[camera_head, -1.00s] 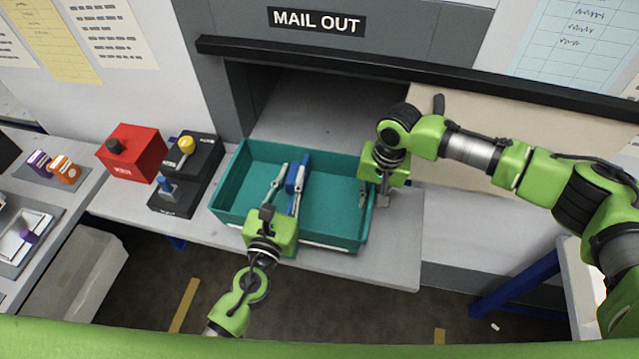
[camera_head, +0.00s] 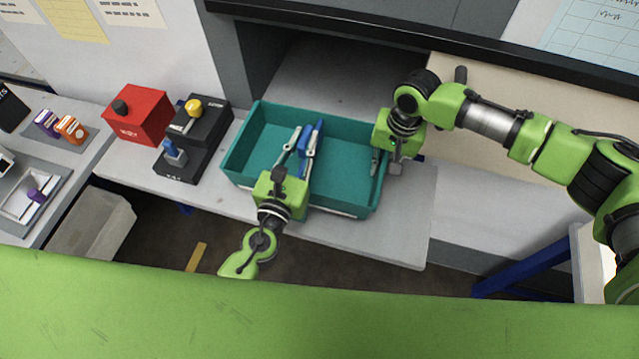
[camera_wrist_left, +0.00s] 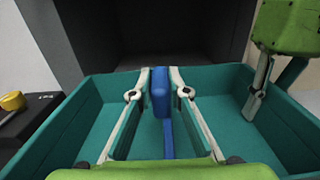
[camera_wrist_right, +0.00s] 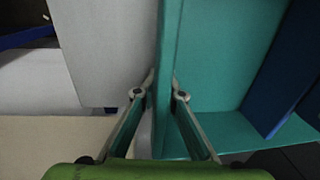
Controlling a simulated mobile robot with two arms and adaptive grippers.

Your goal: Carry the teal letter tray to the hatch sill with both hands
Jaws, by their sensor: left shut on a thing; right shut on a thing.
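The teal letter tray (camera_head: 345,195) is an open box on the grey counter, in front of the dark hatch opening; I cannot tell whether it touches the counter. My left gripper (camera_head: 308,138) reaches over the front wall and is shut on the blue piece (camera_wrist_left: 160,92) inside the tray. Its two fingers lie on either side of that piece. My right gripper (camera_head: 384,165) is at the tray's right wall. The right wrist view shows its fingers on both sides of the teal wall (camera_wrist_right: 168,60), shut on it. The hatch sill (camera_head: 335,80) is the grey floor inside the opening.
A red box (camera_head: 140,115) and black switch boxes (camera_head: 185,165) with yellow and blue knobs stand left of the tray. A black bar (camera_head: 420,50) runs above the opening. Bare counter (camera_head: 405,225) shows at the right. A pale bin (camera_head: 95,225) is below left.

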